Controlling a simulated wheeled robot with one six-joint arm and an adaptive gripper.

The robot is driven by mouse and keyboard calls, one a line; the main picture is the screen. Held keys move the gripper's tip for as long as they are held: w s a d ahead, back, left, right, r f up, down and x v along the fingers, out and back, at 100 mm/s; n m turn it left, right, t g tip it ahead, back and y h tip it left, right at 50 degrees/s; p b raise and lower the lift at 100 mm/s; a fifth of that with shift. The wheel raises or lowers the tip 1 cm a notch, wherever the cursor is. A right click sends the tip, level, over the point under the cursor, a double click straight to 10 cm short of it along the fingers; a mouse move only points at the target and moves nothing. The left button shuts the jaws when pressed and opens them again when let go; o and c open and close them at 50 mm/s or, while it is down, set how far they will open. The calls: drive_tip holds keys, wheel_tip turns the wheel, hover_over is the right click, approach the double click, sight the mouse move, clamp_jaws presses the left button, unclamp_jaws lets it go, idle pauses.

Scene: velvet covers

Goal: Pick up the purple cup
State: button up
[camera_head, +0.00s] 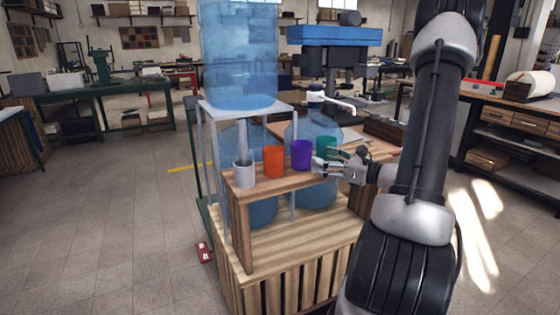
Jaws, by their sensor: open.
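The purple cup (301,155) stands upright on a wooden shelf (262,189), between an orange cup and a teal cup. My gripper (322,168) is open at the right, close to the purple cup's lower right side. Its fingers point left toward the cup and overlap the front of the teal cup (326,147). I cannot tell whether a fingertip touches the purple cup. The cup's front is mostly unobstructed.
The orange cup (273,161) stands just left of the purple one. A grey cup (243,175) with a tall cylinder in it is at the shelf's left end. A large blue water jug (238,55) stands on a metal stand behind. Open floor lies to the left.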

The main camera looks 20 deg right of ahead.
sight(309, 156)
drive_tip(key=shift+w+d+f+m+t+h, duration=0.3)
drive_tip(key=shift+w+d+f+m+h, duration=0.15)
drive_tip(key=shift+w+m, duration=0.25)
drive_tip(key=x, duration=0.7)
drive_tip(key=shift+a, duration=0.1)
drive_tip(key=c, duration=0.7)
